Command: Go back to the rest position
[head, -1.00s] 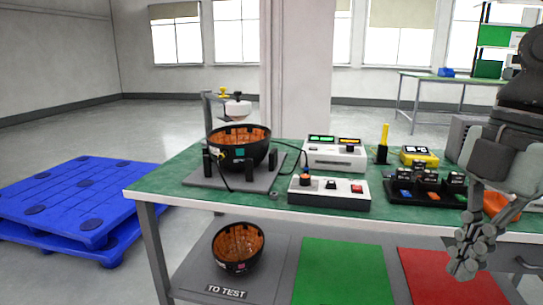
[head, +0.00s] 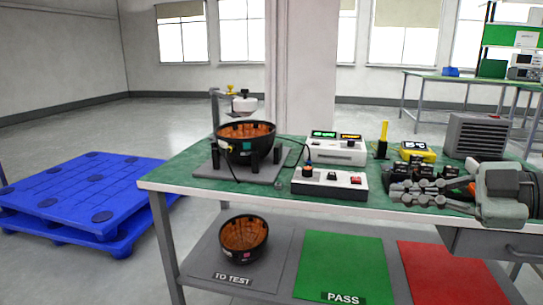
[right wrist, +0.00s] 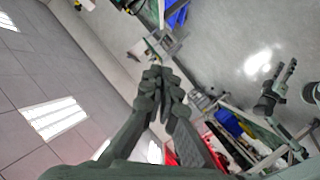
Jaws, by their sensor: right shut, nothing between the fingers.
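My right gripper (head: 394,191) reaches in from the right in the head view, in front of the bench's right part. Its fingers are together, point left and hold nothing. The right wrist view also shows the closed fingers (right wrist: 158,78) with empty space between them and the room beyond. They overlap the front of the black holder with small dark modules (head: 425,172) in the head view. I cannot tell the exact gap to the bench. My left gripper does not show in the head view.
The green-topped bench (head: 185,183) carries a black bowl with orange inside (head: 247,130), a white control box (head: 328,182), a yellow meter (head: 418,151) and a grey vented box (head: 474,135). Below are another bowl (head: 243,235), a green PASS mat (head: 342,262) and a red mat (head: 440,272). Blue pallets (head: 75,200) stand left.

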